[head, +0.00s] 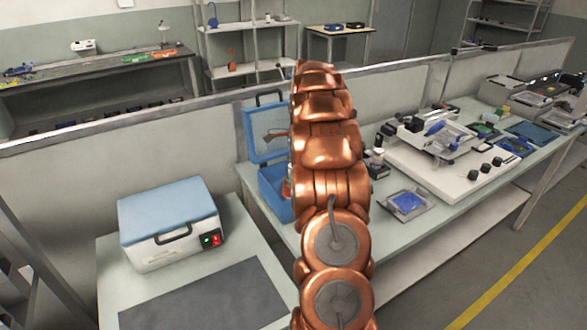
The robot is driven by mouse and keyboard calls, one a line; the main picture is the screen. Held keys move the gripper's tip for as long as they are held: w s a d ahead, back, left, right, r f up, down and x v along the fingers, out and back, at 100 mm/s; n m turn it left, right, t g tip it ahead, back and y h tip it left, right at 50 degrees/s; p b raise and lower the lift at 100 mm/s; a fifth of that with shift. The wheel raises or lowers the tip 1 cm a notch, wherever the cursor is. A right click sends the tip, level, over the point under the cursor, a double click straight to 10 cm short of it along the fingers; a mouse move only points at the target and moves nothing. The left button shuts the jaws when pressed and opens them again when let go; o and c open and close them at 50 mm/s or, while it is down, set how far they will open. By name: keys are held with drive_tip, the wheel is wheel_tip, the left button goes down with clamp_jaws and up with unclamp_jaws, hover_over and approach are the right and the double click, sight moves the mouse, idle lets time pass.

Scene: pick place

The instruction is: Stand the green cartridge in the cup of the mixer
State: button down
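No green cartridge can be made out for certain. A small green item (485,130) lies among parts on the right-hand bench, too small to identify. A white box-shaped machine with a blue lid (170,204), a dark front handle and green and red switches stands on the left bench. It may be the mixer; its lid is down and no cup shows. My copper arm rises through the middle of the view. My gripper cannot be seen.
An open blue case (266,137) stands behind my arm, partly hidden. A dark mat (205,298) lies bare before the white machine. A white board (440,178) with a device and small black parts, and a tray with a blue item (407,202), are on the right bench.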

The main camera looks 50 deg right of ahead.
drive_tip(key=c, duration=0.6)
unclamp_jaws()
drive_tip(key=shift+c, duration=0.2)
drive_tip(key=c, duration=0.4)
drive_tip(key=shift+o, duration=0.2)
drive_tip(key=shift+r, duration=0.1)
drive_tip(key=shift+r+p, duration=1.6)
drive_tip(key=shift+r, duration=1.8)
